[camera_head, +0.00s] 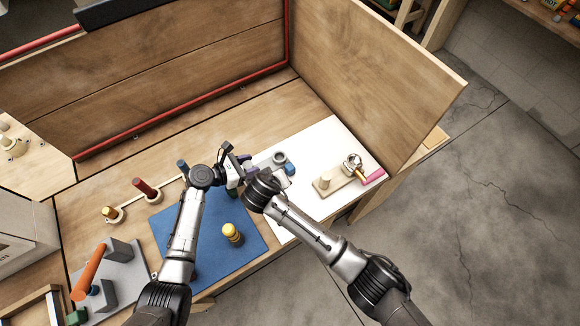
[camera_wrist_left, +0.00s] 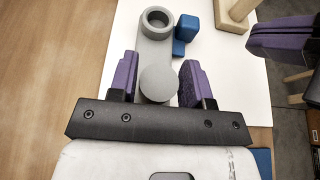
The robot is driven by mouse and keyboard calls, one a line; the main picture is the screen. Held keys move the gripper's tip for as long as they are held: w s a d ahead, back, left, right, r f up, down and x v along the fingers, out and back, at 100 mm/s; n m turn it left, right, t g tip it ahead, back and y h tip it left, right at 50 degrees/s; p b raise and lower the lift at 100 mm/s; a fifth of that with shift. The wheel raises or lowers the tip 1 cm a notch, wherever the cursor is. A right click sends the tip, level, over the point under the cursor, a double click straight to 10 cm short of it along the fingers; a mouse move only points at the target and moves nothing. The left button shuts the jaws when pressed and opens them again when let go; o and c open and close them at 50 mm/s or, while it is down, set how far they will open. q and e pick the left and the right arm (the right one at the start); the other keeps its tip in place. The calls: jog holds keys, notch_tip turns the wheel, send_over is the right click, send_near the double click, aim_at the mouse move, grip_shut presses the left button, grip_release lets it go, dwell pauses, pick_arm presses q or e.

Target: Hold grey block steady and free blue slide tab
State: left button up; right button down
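The grey block (camera_wrist_left: 152,55) lies on a white sheet, with a raised ring (camera_wrist_left: 158,20) at its far end and a round knob (camera_wrist_left: 158,83) nearer me. It is partly visible in the head view (camera_head: 264,160). My left gripper (camera_wrist_left: 157,82) has its purple fingers on both sides of the block near the knob and appears shut on it. The blue slide tab (camera_wrist_left: 186,33) sits at the block's right side, beside the ring. My right gripper (camera_wrist_left: 282,40) hovers to the right, apart from the tab. Its fingertips are partly out of view, so its opening is unclear.
A wooden board with a ring of keys and a pink-handled piece (camera_head: 372,177) lies right on the white sheet (camera_head: 325,150). A blue mat (camera_head: 210,270) with a yellow peg (camera_head: 232,234) lies in front. Wooden walls (camera_head: 365,70) close the back and right.

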pick_arm(q)
jog(key=o, duration=0.3)
jog(key=shift+r, duration=0.1)
jog(key=v, duration=1.2)
dwell(0.5)
